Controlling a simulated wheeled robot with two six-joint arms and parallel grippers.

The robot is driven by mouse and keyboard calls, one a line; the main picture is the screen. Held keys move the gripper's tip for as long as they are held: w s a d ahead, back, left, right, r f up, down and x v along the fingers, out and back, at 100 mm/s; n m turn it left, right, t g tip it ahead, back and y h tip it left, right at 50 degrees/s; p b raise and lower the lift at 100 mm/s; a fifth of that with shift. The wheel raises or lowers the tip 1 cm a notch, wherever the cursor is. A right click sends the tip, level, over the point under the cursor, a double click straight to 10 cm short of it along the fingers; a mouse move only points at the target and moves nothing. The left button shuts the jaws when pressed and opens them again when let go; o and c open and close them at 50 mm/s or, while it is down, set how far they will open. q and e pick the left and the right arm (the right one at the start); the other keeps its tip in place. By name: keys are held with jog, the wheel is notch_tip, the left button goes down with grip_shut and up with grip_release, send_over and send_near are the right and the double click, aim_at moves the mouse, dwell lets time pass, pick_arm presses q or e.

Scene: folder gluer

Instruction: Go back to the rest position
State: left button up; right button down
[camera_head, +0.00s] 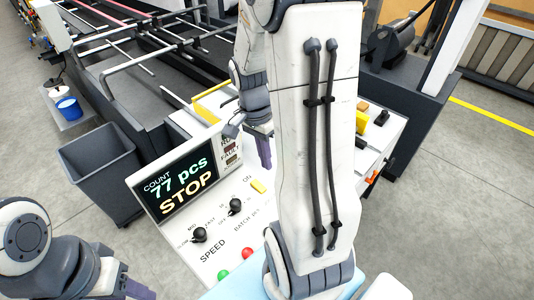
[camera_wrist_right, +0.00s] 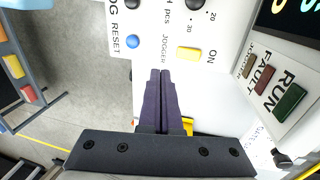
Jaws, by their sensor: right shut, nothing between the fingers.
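My right gripper (camera_wrist_right: 159,74) is shut and empty, its dark purple fingers together in the right wrist view. They are over the white control panel (camera_wrist_right: 160,25), with the yellow jogger switch (camera_wrist_right: 188,53) and blue reset button (camera_wrist_right: 132,41) just ahead of the tips. I cannot tell the gap to the panel. In the head view the right gripper (camera_head: 264,152) shows partly behind my own arm, which crosses the middle. My left gripper (camera_head: 139,290) shows only a purple piece at the bottom left, so its jaws cannot be judged.
The panel display (camera_head: 180,184) reads 77 pcs and STOP. Black knobs (camera_head: 199,235), a red button (camera_head: 247,253) and a green button (camera_head: 222,274) stand out from the panel. A grey bin (camera_head: 103,172) stands left of it. Machine rails (camera_head: 110,45) lie behind; grey floor is open right.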

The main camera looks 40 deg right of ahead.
jog(key=a+r+n+t+b, duration=0.2)
jog(key=a+r+n, duration=0.1)
jog(key=a+n, duration=1.15)
jog(key=s+a+f+n+y+b, duration=0.1)
jog(key=s+a+n, duration=0.9)
jog(key=a, duration=0.3)
jog(key=shift+s, duration=0.2)
jog(key=shift+d+f, duration=0.1)
jog(key=shift+d, duration=0.1)
